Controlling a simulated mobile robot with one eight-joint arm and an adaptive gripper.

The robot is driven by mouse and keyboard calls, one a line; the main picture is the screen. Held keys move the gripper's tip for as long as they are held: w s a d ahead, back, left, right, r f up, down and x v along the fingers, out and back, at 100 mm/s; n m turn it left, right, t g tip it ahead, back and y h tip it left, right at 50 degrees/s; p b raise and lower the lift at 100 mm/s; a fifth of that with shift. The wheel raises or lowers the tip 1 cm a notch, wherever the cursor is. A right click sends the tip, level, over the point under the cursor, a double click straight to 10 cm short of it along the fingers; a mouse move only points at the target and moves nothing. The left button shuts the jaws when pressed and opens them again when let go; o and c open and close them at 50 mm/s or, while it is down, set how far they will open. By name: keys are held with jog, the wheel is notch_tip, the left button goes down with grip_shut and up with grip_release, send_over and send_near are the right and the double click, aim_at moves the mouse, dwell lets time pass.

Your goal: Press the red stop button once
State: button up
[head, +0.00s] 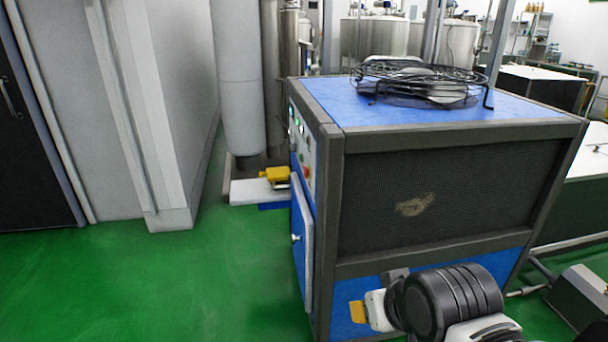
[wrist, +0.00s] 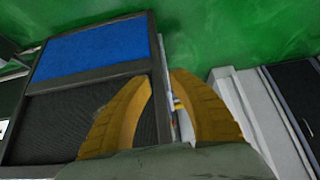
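The blue and dark grey machine (head: 450,195) stands at the centre right of the head view. Its control panel (head: 303,150) is on the narrow left side, seen at a steep angle, with small lit spots and a small red button (head: 307,171) low on it. My gripper (head: 358,312) is low in front of the machine's mesh front, apart from the button, its yellow fingers partly hidden in the head view. In the wrist view my gripper (wrist: 161,78) shows two yellow fingers with a narrow gap between the tips and nothing held.
A round wire-guarded fan (head: 425,82) sits on the machine's top. A blue door (head: 302,240) with a knob is below the panel. A yellow object (head: 275,174) lies on a white block beyond. Green floor (head: 150,280) is clear left of the machine, up to a grey wall.

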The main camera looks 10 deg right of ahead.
grip_shut()
dwell(1.0)
